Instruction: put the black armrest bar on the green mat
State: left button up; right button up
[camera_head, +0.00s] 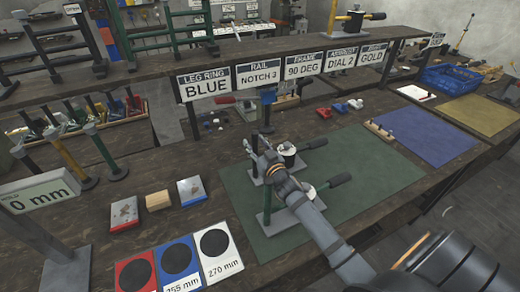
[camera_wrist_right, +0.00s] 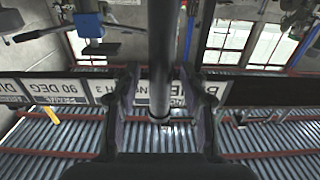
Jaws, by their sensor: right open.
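My right arm reaches over the mat from the lower right. Its gripper (camera_head: 254,145) is at the mat's far left part, its fingers hard to make out there. In the right wrist view the gripper (camera_wrist_right: 163,100) is open, with a dark upright bar (camera_wrist_right: 163,55) between its fingers. I cannot tell whether they touch it. A dark upright bar (camera_head: 266,115) also shows just beyond the gripper in the head view; it may be the black armrest bar. My left gripper is not in view.
A blue mat (camera_head: 425,132) and a tan mat (camera_head: 482,114) lie to the right. A blue crate (camera_head: 449,80) stands behind them. Upright yellow and green bars (camera_head: 107,155) stand at the left. Size cards (camera_head: 216,250) lie at the front. Label signs (camera_head: 257,74) hang from the shelf above.

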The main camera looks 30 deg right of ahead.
jog(key=shift+s+r+p, duration=0.1)
jog(key=shift+r+p, duration=0.3)
jog(key=shift+r, duration=0.3)
jog(key=s+b, duration=0.1)
jog(key=s+f+b, duration=0.1)
jog(key=s, duration=0.1)
jog(key=s+b, duration=0.1)
jog(key=b, duration=0.1)
jog(key=shift+s+a+f, duration=0.1)
jog(key=shift+s+f, duration=0.2)
jog(key=s+r+b, duration=0.1)
jog(key=s, duration=0.6)
jog(key=shift+s+a, duration=0.15)
jog(key=shift+a, duration=0.05)
